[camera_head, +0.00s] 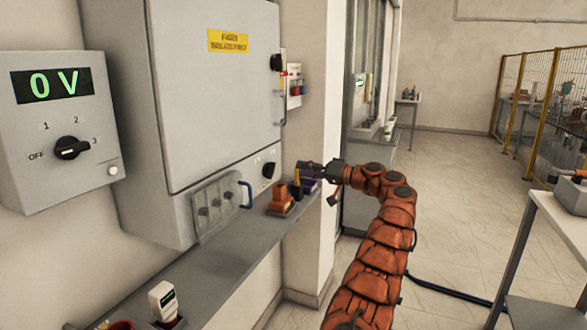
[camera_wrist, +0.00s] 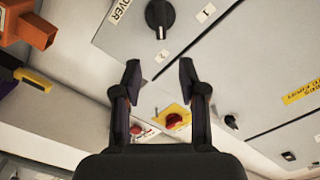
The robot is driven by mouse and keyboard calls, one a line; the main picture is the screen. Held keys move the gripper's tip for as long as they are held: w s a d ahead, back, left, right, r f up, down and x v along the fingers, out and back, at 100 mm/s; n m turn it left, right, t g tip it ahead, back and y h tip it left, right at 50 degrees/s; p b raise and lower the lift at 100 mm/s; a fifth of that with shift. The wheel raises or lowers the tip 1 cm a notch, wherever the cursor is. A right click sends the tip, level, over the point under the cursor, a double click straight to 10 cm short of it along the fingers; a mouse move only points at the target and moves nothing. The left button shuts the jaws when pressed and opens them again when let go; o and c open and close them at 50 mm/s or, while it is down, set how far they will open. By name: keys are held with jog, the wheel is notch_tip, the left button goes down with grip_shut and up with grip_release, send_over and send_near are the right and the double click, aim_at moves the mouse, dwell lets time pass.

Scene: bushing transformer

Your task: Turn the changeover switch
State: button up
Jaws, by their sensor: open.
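The changeover switch (camera_wrist: 160,17) is a round black knob at the top of the wrist view. A partly cut-off label ending in "OVER" and the marks 1 and 2 are beside it. Its white pointer line faces down in that picture, toward the 2. In the head view a small black knob (camera_head: 268,170), which looks like the same switch, sits low on the right of the grey cabinet. My gripper (camera_wrist: 160,66) is open and empty, its fingertips apart from the knob. In the head view my gripper (camera_head: 309,170) is just right of the knob.
A grey shelf (camera_head: 240,235) under the cabinet (camera_head: 215,95) carries orange blocks (camera_head: 280,200) and a handheld meter (camera_head: 163,301). A red button on a yellow plate (camera_wrist: 173,117) shows between my fingers.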

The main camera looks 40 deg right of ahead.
jog(key=shift+v, duration=1.25)
